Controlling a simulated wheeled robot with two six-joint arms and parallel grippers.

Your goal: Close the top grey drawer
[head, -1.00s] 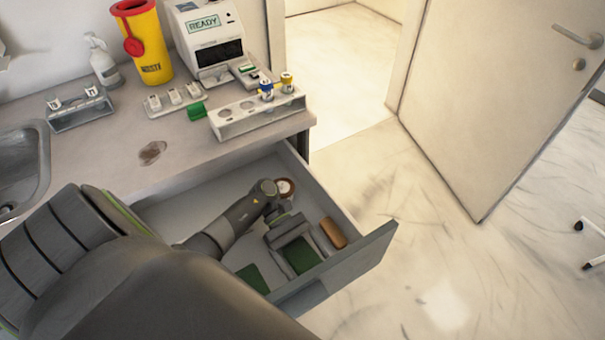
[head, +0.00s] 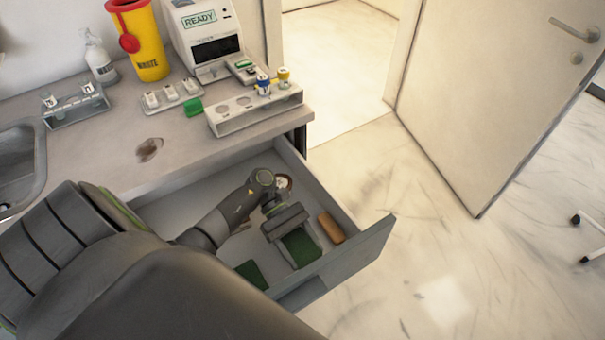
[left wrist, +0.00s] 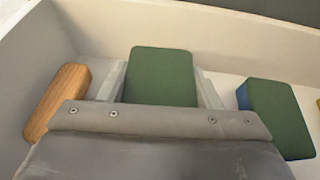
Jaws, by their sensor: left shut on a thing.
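The top grey drawer (head: 345,261) stands pulled out from under the counter. Its inner wall also shows in the left wrist view (left wrist: 215,38). My left gripper (head: 299,248) reaches down into the drawer, its fingers on both sides of a green block (left wrist: 160,72) and shut on it. The block also shows in the head view (head: 303,251), low in the drawer near the front panel. My right gripper is in neither view.
A tube rack (head: 255,110) stands at the counter edge above.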

